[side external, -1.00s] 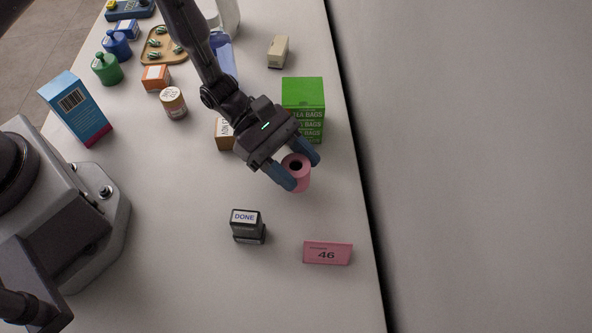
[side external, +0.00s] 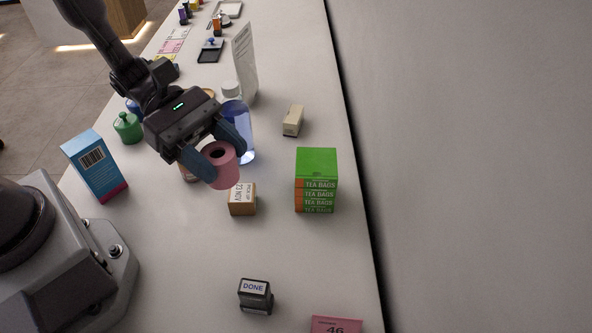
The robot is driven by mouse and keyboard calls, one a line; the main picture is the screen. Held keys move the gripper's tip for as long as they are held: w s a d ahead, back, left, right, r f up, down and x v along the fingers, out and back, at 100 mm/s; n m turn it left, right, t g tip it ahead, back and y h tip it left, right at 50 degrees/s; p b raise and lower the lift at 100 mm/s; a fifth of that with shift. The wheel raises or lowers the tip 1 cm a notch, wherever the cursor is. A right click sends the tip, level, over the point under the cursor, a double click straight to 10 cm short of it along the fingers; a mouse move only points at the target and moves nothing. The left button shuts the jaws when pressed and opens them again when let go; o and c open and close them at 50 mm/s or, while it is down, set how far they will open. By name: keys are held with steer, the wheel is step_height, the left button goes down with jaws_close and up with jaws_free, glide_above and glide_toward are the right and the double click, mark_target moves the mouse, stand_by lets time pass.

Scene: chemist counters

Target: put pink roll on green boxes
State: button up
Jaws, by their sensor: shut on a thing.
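The pink roll (side external: 226,172) is between the blue fingers of my gripper (side external: 212,160), which is shut on it. The roll is upright, its dark core hole facing up, and appears held above the counter. The green boxes (side external: 316,181) are a stack of tea bag boxes with a plain green top, standing to the right of the roll. A clear gap separates the roll from the stack.
A small cardboard box (side external: 242,199) stands just below the roll in the picture. A clear blue bottle (side external: 243,130) is behind my gripper. A beige box (side external: 293,121) stands behind the green stack. A DONE stamp (side external: 256,296) and a pink card (side external: 336,325) are at the front. A blue box (side external: 95,166) stands left.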

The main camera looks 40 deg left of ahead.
steer(key=w+a+r+n+t, duration=0.2)
steer(key=w+r, duration=0.2)
steer(key=r, duration=0.2)
steer(key=t, duration=0.1)
glide_above(317, 162)
steer(key=shift+n+y, duration=0.4)
steer(key=f, duration=0.9)
steer(key=shift+s+a+f, duration=0.1)
steer(key=shift+s+f, duration=0.1)
steer(key=shift+s, duration=0.2)
steer(key=shift+w+f, duration=0.15)
steer(key=shift+f, duration=0.05)
steer(key=shift+w+f, duration=0.2)
steer(key=shift+f, duration=1.55)
steer(key=shift+f, duration=0.15)
steer(key=o, duration=0.9)
